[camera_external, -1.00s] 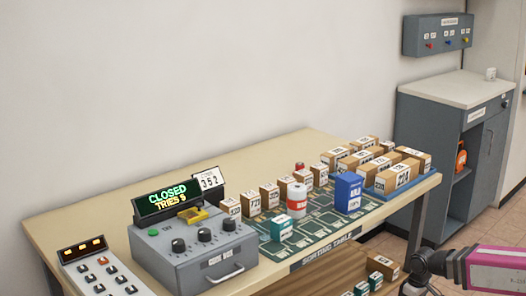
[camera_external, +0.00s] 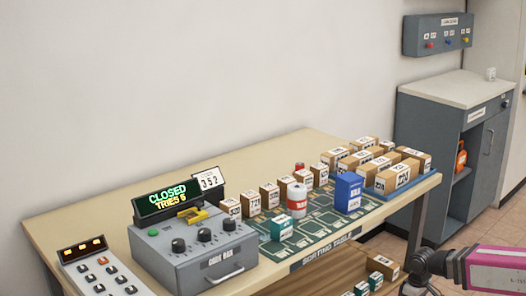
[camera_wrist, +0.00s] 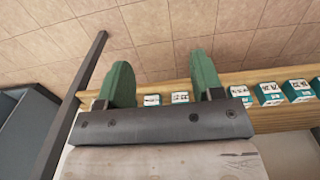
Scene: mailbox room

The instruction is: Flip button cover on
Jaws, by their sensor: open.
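The yellow button cover (camera_external: 193,216) sits on top of the grey code box (camera_external: 205,262), in front of its display. I cannot tell clearly whether the cover is raised or lowered. The display (camera_external: 166,197) reads "CLOSED" and "TRIES 6". Three black knobs (camera_external: 204,235) are on the box top, and a handle is on its front. My gripper (camera_wrist: 163,85) shows in the wrist view with two green fingers apart and nothing between them. It is far from the box. In the external view only part of my arm shows at the lower right; my gripper is not clear there.
A keypad (camera_external: 100,270) stands left of the box. The sorting table (camera_external: 110,207) holds several cardboard boxes, a white-and-red can (camera_external: 297,200), a blue box (camera_external: 348,192) and a teal box (camera_external: 282,228). Small boxes (camera_wrist: 268,94) lie on a lower shelf. A grey cabinet (camera_external: 425,150) stands at right.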

